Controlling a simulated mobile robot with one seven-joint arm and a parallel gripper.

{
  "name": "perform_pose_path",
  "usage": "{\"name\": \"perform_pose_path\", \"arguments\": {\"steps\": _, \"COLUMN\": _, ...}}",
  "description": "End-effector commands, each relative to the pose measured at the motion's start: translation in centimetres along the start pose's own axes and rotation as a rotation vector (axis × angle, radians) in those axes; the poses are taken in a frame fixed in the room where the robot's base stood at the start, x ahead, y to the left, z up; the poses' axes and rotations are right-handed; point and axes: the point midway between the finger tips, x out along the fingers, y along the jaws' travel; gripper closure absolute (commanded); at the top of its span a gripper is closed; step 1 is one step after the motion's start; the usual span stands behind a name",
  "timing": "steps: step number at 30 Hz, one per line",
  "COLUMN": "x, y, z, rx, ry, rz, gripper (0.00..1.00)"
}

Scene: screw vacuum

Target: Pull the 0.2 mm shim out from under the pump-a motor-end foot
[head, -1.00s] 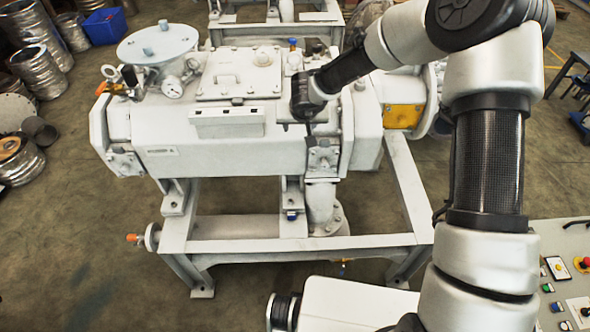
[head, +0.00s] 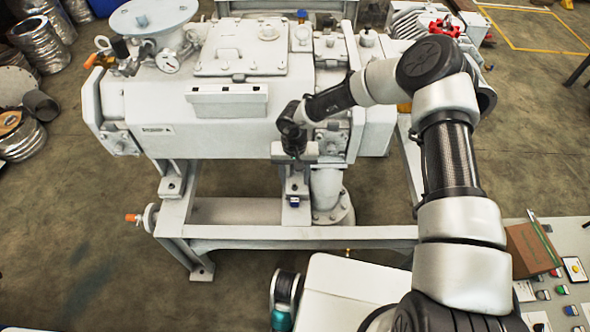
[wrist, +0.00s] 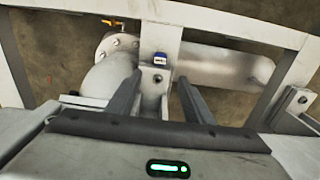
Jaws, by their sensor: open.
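A large white pump (head: 220,130) rests on a grey steel frame (head: 300,240) in the head view. One of its feet (head: 297,185), right of centre, stands on the frame and has a small blue piece (head: 294,201) at its front. In the wrist view the blue piece (wrist: 160,58), with a white mark, sits on a bracket between and beyond my fingertips. No thin shim edge can be made out. My gripper (wrist: 160,80) is open and empty, its two dark fingers pointing toward the bracket. In the head view my gripper (head: 296,168) is just above this foot.
A white pipe elbow with a bolted flange (head: 332,208) stands right beside the foot; the elbow (wrist: 108,75) is left of my fingers in the wrist view. Another foot (head: 172,182) is at the left.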

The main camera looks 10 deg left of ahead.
Motion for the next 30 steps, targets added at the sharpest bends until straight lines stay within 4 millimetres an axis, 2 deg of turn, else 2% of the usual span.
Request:
{"name": "perform_pose_path", "arguments": {"steps": 1, "x": 1.4, "y": -0.1, "z": 0.0, "rx": 0.000, "ry": -0.001, "rz": 0.000, "gripper": 0.53}}
{"name": "perform_pose_path", "arguments": {"steps": 9, "x": 6.8, "y": 0.0, "z": 0.0, "rx": 0.001, "ry": 0.000, "rz": 0.000, "gripper": 0.53}}
{"name": "perform_pose_path", "arguments": {"steps": 18, "x": 11.8, "y": 0.0, "z": 0.0, "rx": 0.001, "ry": 0.002, "rz": 0.000, "gripper": 0.53}}
{"name": "perform_pose_path", "arguments": {"steps": 24, "x": 13.2, "y": 0.0, "z": -0.1, "rx": 0.000, "ry": 0.002, "rz": 0.000, "gripper": 0.53}}
{"name": "perform_pose_path", "arguments": {"steps": 30, "x": 13.4, "y": 0.0, "z": -0.1, "rx": 0.000, "ry": 0.003, "rz": 0.000, "gripper": 0.53}}
